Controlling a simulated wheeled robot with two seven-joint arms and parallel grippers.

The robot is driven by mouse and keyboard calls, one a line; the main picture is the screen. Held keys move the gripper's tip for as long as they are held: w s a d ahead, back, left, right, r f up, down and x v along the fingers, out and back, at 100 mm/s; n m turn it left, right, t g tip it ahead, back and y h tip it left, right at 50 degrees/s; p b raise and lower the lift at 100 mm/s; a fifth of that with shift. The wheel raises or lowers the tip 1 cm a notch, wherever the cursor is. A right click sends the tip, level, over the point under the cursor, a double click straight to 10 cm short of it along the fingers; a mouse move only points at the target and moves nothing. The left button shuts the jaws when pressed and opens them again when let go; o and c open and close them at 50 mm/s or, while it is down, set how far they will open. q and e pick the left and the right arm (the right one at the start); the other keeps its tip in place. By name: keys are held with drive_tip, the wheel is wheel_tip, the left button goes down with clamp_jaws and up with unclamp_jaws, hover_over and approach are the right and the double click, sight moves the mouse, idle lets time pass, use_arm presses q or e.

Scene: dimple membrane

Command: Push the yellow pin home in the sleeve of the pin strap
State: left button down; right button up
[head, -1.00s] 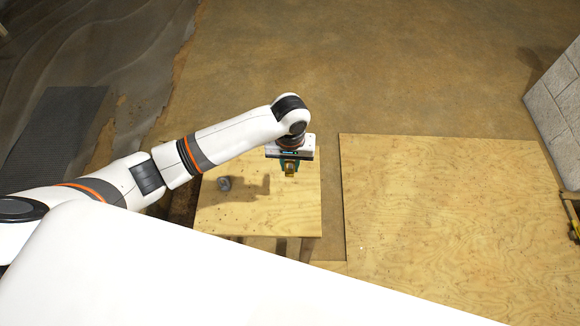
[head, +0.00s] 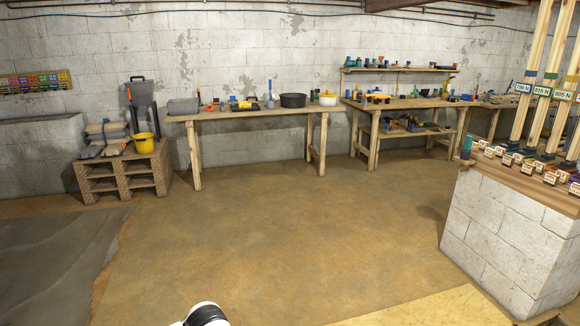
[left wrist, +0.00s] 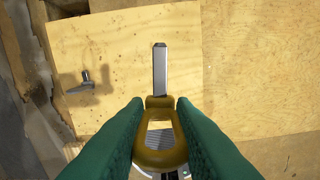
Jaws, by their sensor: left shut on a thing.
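In the left wrist view, the green fingers of my left gripper (left wrist: 160,108) are shut on the yellow pin (left wrist: 160,150) by its looped yellow handle. Its flat grey metal shank (left wrist: 160,70) points away from the gripper, over a plywood surface. The pin appears to be held clear of the surface. I cannot make out the pin strap or its sleeve in either current view. My right gripper is in neither view, and the head view shows no gripper.
A small grey T-shaped piece (left wrist: 86,82) rests on the plywood table (left wrist: 120,40), left of the pin. The head view shows a back workbench (head: 245,113), a pallet (head: 122,172), a block-built counter (head: 505,225) at right, and clear floor (head: 270,220) between.

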use_arm(q)
drive_tip(key=s+a+r+m+p, duration=0.15)
drive_tip(key=s+r, duration=0.25)
drive_tip(key=r, duration=0.4)
drive_tip(key=s+a+r+m+p, duration=0.1)
drive_tip(key=s+a+r+p, duration=0.2)
drive_tip(key=r, duration=0.5)
use_arm(e)
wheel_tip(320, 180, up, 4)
drive_tip(key=b, duration=0.1)
use_arm(q)
drive_tip(key=w+d+f+n+b, duration=0.1)
drive_tip(key=w+d+f+b, duration=0.1)
drive_tip(key=f, duration=0.5)
drive_tip(key=w+d+f+n+b, duration=0.1)
drive_tip(key=w+d+f+b, duration=0.1)
drive_tip(key=f, duration=0.6)
drive_tip(key=w+d+f+n+b, duration=0.1)
drive_tip(key=w+f+b, duration=0.1)
drive_tip(key=f, duration=0.6)
drive_tip(key=shift+w+d+f, duration=0.15)
drive_tip(key=shift+w+d, duration=0.25)
drive_tip(key=shift+w, duration=0.35)
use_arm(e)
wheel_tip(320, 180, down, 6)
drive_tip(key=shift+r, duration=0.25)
